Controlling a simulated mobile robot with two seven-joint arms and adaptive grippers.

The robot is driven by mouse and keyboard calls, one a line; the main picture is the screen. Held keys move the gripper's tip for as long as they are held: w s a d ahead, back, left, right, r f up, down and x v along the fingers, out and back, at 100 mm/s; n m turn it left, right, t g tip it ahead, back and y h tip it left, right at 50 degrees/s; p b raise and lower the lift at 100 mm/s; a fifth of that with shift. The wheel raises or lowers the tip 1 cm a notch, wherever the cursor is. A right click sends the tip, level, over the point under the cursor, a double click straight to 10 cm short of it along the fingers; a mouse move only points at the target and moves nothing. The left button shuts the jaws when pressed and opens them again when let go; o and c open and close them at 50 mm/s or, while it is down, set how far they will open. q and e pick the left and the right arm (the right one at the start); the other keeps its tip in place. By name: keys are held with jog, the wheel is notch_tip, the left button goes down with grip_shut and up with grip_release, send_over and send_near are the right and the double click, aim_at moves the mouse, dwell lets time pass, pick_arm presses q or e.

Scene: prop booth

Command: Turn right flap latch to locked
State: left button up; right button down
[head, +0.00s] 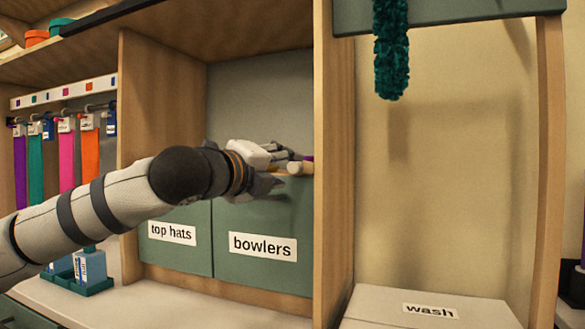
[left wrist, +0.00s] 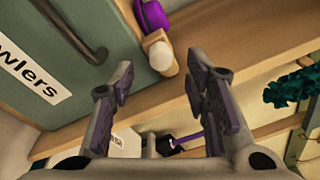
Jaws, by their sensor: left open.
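The right flap, labelled "bowlers" (head: 262,270), is closed beside the "top hats" flap (head: 170,255). In the left wrist view the flap (left wrist: 135,88) shows tilted at upper left, with a dark curved handle (left wrist: 75,32). A short pale wooden peg (head: 300,168), apparently the latch, is at the flap's upper right corner. It also shows in the left wrist view (left wrist: 159,55). My left gripper (head: 280,170) is open at the peg. In the left wrist view the peg is ahead, between the fingertips' directions; contact cannot be told. My right gripper is not in view.
A purple rounded piece (left wrist: 152,17) is next to the peg. A wooden upright (head: 333,200) stands just right of the flap. Further right are a hanging teal fuzzy item (head: 391,50) and a "wash" box (head: 400,304). Coloured strips (head: 67,160) hang at left.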

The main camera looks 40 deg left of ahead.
aim_at(293, 167)
pick_arm(q)
jog(key=w, duration=0.4)
jog(key=shift+a, duration=0.2)
grip_shut()
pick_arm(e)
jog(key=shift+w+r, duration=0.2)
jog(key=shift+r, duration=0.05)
pick_arm(q)
jog(key=shift+r, duration=0.1)
